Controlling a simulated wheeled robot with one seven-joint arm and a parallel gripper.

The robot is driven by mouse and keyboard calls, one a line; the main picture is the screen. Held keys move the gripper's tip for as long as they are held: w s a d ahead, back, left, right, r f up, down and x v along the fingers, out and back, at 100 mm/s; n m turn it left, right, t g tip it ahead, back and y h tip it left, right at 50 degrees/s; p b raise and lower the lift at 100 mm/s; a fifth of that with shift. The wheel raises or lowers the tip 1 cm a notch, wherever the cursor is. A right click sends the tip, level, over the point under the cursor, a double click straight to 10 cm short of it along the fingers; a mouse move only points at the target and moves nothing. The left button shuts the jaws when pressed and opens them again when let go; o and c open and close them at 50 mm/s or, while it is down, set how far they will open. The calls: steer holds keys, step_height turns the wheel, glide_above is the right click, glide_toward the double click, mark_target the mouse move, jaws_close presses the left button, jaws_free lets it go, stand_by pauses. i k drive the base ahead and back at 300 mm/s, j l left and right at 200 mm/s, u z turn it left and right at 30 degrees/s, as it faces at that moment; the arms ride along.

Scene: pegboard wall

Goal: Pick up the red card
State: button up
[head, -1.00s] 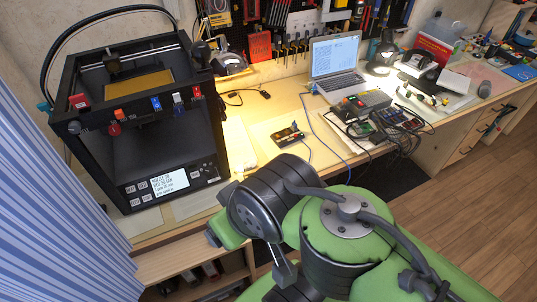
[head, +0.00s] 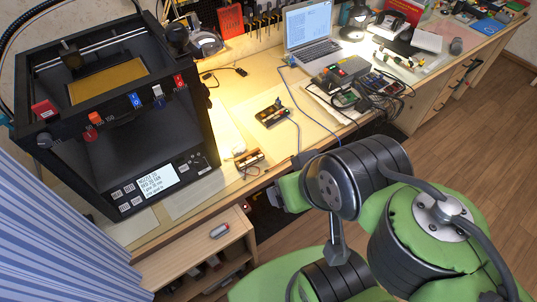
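Small red pieces sit along the front top of the black 3D printer (head: 190,140) at the left. One is a flat red card-like piece (head: 178,81) with a light mark at the right end of the bar. Another is a red block (head: 44,110) on the left corner. A blue card-like piece (head: 136,100) and a red-orange knob-like piece (head: 96,118) are between them. I cannot tell for certain which is the red card. My arm reaches across the lower right, away from the printer.
The wooden bench (head: 205,195) runs from the printer to the upper right. A black module (head: 270,116), cables, electronics and a laptop (head: 310,35) lie on it. A low shelf unit (head: 200,250) stands below. A striped curtain (head: 50,230) hangs at the left. Open wooden floor lies at the right.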

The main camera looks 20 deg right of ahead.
mark_target(45, 110)
steer(key=u, duration=1.35)
